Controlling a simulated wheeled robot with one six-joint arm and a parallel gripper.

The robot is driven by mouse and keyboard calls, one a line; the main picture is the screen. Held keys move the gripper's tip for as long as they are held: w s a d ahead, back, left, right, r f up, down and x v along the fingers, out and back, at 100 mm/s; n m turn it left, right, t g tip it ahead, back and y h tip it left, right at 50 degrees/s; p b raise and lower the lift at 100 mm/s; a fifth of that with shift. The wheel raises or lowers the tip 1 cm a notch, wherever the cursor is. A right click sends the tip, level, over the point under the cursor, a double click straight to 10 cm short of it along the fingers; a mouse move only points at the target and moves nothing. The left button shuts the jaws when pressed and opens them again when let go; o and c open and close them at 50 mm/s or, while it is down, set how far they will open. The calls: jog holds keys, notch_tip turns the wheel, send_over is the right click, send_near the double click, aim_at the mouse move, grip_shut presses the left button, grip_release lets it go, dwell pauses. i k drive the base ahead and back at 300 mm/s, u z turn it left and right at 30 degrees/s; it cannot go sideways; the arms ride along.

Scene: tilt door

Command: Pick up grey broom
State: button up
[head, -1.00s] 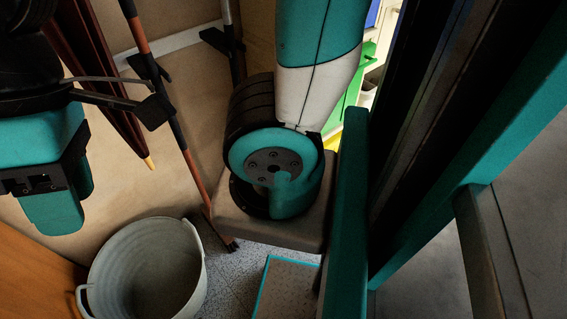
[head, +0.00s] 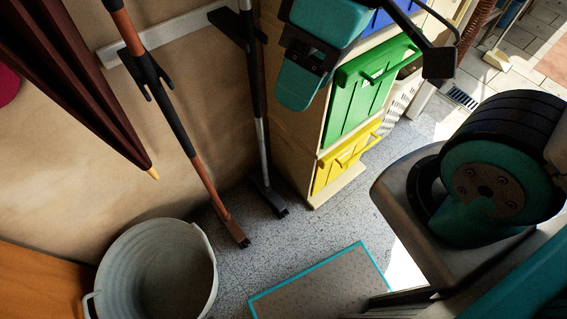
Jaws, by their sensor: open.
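The grey broom (head: 261,150) stands almost upright near the wall corner in the head view, with a grey pole, a black sleeve and a dark foot on the speckled floor. Its top is cut off by the picture edge. My gripper (head: 304,80), teal and black, is open at the top, just right of the broom's upper pole in the picture. The jaw gap is hard to see from this angle, and no contact with the broom shows.
An orange and black pole (head: 185,130) leans left of the broom. A closed dark red umbrella (head: 95,100) hangs further left. A pale bucket (head: 160,268) stands at lower left. Drawers with green (head: 350,100) and yellow (head: 335,172) fronts stand right of the broom.

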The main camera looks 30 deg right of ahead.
aim_at(271, 196)
jog(key=u, duration=1.8)
jog(key=k, duration=0.9)
jog(key=z, duration=1.3)
jog(key=i, duration=0.5)
jog(key=z, duration=0.1)
